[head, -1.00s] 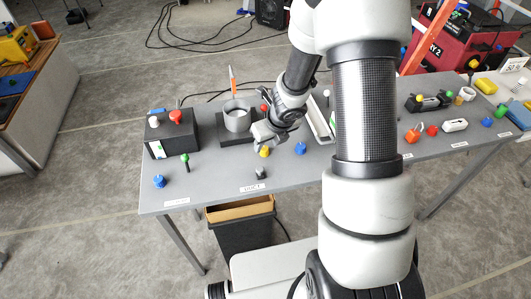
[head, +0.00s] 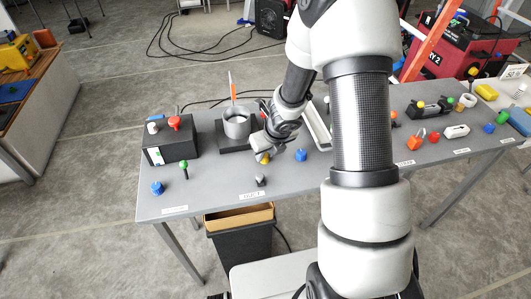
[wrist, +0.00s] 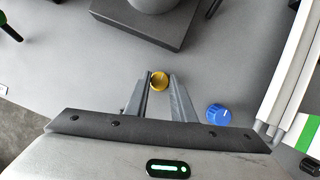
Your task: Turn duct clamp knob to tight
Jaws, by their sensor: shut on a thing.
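A small yellow knob (head: 265,159) with a ridged rim sits on the grey table, in front of the grey duct cylinder (head: 237,123) on its dark base. The wrist view shows the yellow knob (wrist: 159,81) between my two fingertips. My gripper (wrist: 159,78) is shut on it, one finger on each side. In the head view my gripper (head: 262,148) hides part of the knob. No mark showing the knob's turn angle is readable.
A blue knob (wrist: 218,113) stands close to the right of my fingers. A dark box (head: 171,143) stands left, and a pale trough (head: 318,125) right.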

